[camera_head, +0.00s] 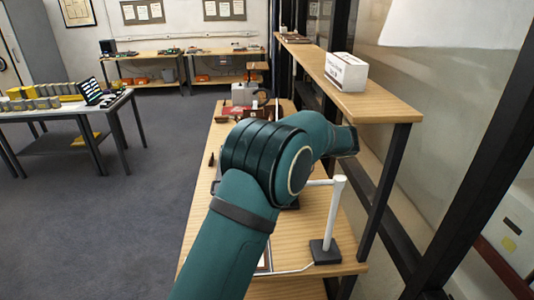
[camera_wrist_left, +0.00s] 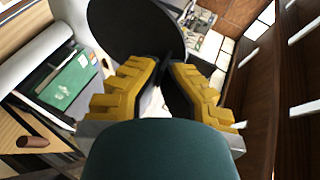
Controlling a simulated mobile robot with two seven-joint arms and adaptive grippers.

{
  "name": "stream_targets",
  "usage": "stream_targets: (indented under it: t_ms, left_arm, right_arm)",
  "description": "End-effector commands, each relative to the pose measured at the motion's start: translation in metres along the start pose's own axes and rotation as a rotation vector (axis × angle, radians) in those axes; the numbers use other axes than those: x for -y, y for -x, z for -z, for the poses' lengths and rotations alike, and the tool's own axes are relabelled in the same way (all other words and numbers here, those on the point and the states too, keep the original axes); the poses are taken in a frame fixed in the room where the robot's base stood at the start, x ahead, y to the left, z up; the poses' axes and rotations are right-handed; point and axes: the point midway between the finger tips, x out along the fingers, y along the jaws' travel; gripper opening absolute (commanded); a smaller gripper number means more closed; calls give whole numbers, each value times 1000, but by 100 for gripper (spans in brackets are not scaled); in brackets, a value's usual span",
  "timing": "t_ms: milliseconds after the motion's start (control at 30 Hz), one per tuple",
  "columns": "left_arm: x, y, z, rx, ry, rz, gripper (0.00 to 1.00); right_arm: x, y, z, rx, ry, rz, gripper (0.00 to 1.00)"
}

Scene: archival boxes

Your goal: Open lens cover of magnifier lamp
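The magnifier lamp shows in the head view as a white upright post (camera_head: 335,215) on a dark square base (camera_head: 325,251) on the wooden bench; my teal arm hides its head. In the left wrist view a large round black disc (camera_wrist_left: 130,28), apparently the lens cover, lies just beyond my left gripper (camera_wrist_left: 166,66). Its yellow fingers are close together, with dark tips at the disc's lower right edge. I cannot tell whether they touch or pinch it. My arm hides this gripper in the head view. My right gripper is not in view.
The bench (camera_head: 300,221) runs away from me, with a raised shelf (camera_head: 375,103) on its right carrying a white box (camera_head: 346,71). A green box (camera_wrist_left: 68,80) shows left in the wrist view. A table (camera_head: 62,112) with yellow boxes stands left, across open floor.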

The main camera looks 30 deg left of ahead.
Motion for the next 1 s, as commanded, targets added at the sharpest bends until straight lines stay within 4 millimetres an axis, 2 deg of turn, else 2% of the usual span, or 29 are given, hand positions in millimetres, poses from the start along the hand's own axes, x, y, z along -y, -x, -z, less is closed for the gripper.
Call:
stream_targets:
  t_ms: [100, 633, 700, 733, 1000]
  left_arm:
    - [-6, 1, 0, 2, -7, -5, 0]
    - [-10, 1, -1, 5, -10, -7, 0]
    - [-9, 1, -1, 5, -10, -6, 24]
    - [-9, 1, 0, 5, -10, -5, 32]
    - [-6, 2, 0, 3, -5, -4, 32]
  right_arm:
    - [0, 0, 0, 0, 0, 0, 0]
    - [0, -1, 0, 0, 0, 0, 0]
    - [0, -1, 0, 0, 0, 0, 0]
    - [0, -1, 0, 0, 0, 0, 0]
    - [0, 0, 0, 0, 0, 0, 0]
